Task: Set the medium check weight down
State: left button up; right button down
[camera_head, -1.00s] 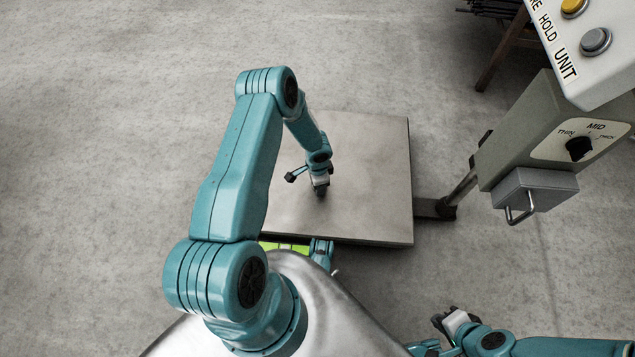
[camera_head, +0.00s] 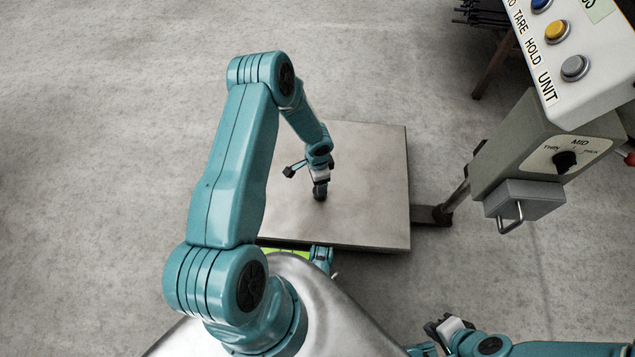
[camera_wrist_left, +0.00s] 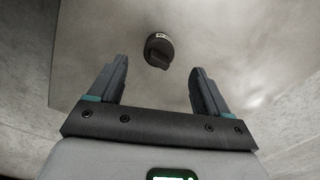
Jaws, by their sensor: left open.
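The medium check weight (camera_wrist_left: 158,50) is a small, dark round piece with a raised grip and a pale label. In the left wrist view it stands on the grey metal plate (camera_wrist_left: 105,30), beyond my fingertips. My left gripper (camera_wrist_left: 158,75) is open, with a finger to each side and clear space between them and the weight. In the head view my left gripper (camera_head: 320,182) points down over the same plate (camera_head: 375,215), and its wrist partly hides what is beneath it. My right gripper (camera_head: 440,325) is at the lower right, off the plate; its finger gap is unclear.
A control box with coloured buttons (camera_head: 574,67) and a THIN/MID/THICK knob (camera_head: 565,161) stands right of the plate. A grey block with a wire handle (camera_head: 524,200) hangs below it. Dark rods (camera_head: 490,12) lie at the top right. Concrete floor at left is clear.

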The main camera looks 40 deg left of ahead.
pick_arm(q)
notch_tip(320, 180, up, 4)
jog(key=shift+d+f+p, duration=0.15)
jog(key=shift+p, duration=0.3)
jog(key=s+d+r+n+h, duration=0.1)
jog(key=s+d+r+n, duration=0.1)
jog(key=s+d, duration=0.2)
jog(key=s+d+r+n+h, duration=0.1)
jog(key=s+d+r+n, duration=0.1)
jog(key=d, duration=0.9)
jog(key=s+d+r+n+h, duration=0.2)
jog(key=s+d+r+n, duration=0.1)
jog(key=s+d, duration=0.3)
jog(key=shift+d+n+t, duration=0.4)
jog(key=shift+d, duration=0.85)
jog(key=shift+s+r, duration=0.1)
jog(key=shift+r, duration=0.05)
notch_tip(320, 180, up, 31)
jog(key=p, duration=3.1)
jog(key=shift+s+d, duration=0.35)
